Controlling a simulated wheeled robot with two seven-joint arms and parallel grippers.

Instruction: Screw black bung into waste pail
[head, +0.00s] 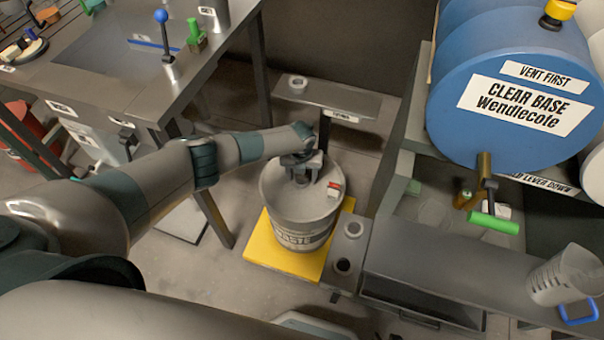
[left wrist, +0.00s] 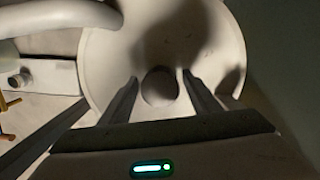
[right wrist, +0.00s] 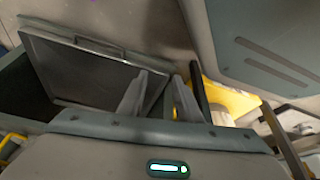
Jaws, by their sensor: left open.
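The waste pail (head: 291,236) stands upright on a yellow platform (head: 262,250) in the middle of the head view. My left gripper (head: 302,176) reaches over its pale lid (head: 313,206) with the fingers pointing down. In the left wrist view, the open left fingers (left wrist: 160,78) lie on either side of a round, dark spot (left wrist: 160,87) on the lid. I cannot tell whether this is the black bung or an opening. My right gripper (right wrist: 160,76) shows only in the right wrist view, its fingers apart with nothing between them.
A small red-and-white piece (head: 334,189) sits on the lid's right edge. A grey shelf (head: 325,97) stands behind, and a steel table (head: 110,85) at left.

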